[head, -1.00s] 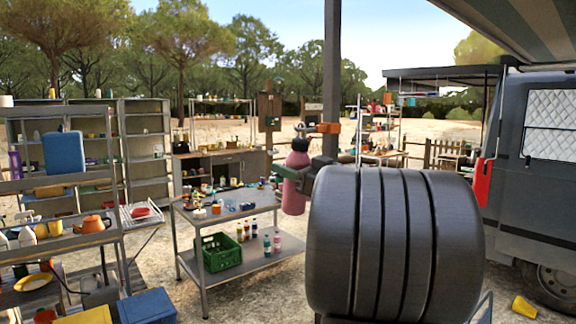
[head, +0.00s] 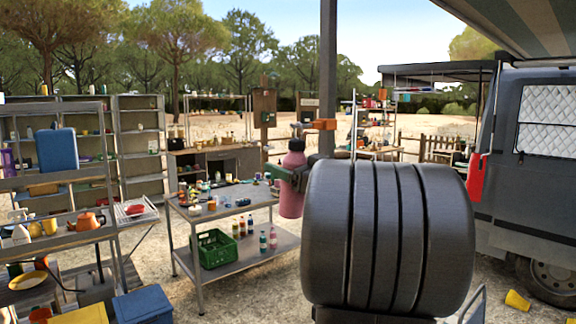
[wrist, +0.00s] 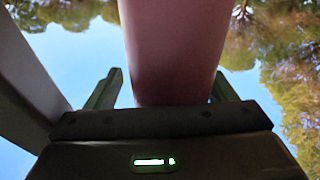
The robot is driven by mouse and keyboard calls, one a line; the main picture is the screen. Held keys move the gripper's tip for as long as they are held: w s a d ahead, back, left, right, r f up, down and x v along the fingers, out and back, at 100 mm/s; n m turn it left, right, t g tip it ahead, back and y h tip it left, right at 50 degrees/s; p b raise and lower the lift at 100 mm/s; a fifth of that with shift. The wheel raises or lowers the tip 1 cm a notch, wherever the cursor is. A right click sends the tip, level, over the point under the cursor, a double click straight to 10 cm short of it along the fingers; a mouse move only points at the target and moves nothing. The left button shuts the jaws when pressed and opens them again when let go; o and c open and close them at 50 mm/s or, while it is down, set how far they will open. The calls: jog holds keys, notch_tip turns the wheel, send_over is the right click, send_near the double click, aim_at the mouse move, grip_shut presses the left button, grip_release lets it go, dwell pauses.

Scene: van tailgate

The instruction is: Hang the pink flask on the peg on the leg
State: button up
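The pink flask (head: 291,194) is upright in the air, left of the tyre stack, with its dark lid close below an orange bracket (head: 323,124) on the dark leg (head: 328,70). A small grey piece shows between lid and bracket. I cannot tell whether the flask's loop is over a peg. My gripper (head: 289,175) is at the flask's upper body, with a dark green finger on its left. In the wrist view the flask (wrist: 175,50) stands between the fingers. A sliver of sky shows beside the left finger; the right one meets the flask's outline. Grip contact is unclear.
The black tyre stack (head: 390,240) stands close in front, hiding part of my arm. A metal workbench (head: 225,212) with small items and a green crate (head: 215,250) is at left. The van (head: 540,180) is at right. Open ground lies behind the leg.

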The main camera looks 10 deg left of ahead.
jog(key=shift+d+f, duration=0.1)
jog(key=shift+f, duration=0.05)
jog(key=shift+d+f, duration=0.1)
jog(key=shift+d, duration=0.1)
jog(key=b+v, duration=0.3)
jog(key=v, duration=1)
jog(key=shift+s+r, duration=0.25)
